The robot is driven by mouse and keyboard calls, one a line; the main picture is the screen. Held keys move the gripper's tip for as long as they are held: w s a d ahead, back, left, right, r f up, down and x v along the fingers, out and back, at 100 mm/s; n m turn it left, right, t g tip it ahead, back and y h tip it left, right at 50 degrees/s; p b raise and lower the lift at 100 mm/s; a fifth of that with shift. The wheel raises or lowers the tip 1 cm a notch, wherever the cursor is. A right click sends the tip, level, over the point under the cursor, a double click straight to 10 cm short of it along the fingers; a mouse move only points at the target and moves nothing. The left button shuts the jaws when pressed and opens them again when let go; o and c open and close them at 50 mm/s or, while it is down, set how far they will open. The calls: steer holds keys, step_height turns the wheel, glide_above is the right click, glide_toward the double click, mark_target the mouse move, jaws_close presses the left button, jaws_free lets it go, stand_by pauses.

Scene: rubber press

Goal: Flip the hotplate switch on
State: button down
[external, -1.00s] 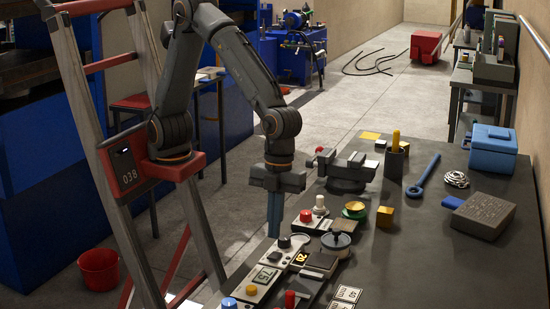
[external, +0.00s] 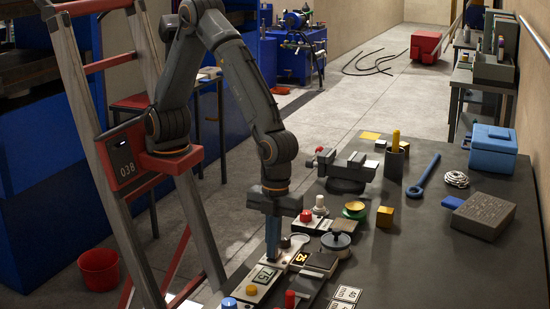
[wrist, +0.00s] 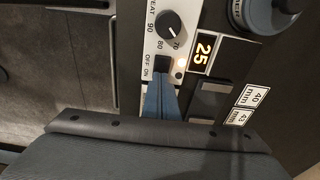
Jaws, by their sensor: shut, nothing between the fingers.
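The hotplate's pale control panel (wrist: 152,40) shows in the wrist view with a black dial marked with numbers. Below the dial is a small black switch (wrist: 162,65) beside the OFF and ON labels. A small lamp beside it glows. My gripper (wrist: 160,84) has its blue fingers closed together, with tips right at the lower edge of the switch; whether they touch it I cannot tell. The fingertips hide part of the switch, so its position is unclear. In the external view my gripper (external: 272,256) points down over the panel at the bench's left edge.
A display (wrist: 204,53) reading 25 sits beside the panel. A dark round lidded piece (external: 336,241), a red button (external: 306,215) and a vise (external: 346,172) stand close by. Number cards (external: 347,294) lie in front. The bench's right middle is mostly clear.

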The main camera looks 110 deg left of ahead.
steer(key=shift+a, duration=0.15)
steer(key=shift+a+r, duration=0.1)
steer(key=shift+a, duration=0.6)
steer(key=shift+r+p, duration=0.5)
step_height(320, 180, up, 13)
steer(key=a+b, duration=0.1)
steer(key=a, duration=0.1)
steer(key=shift+f+b, duration=0.15)
steer(key=shift+b, duration=0.3)
steer(key=d+b, duration=0.1)
steer(key=b, duration=0.2)
steer(key=shift+h+b, duration=0.3)
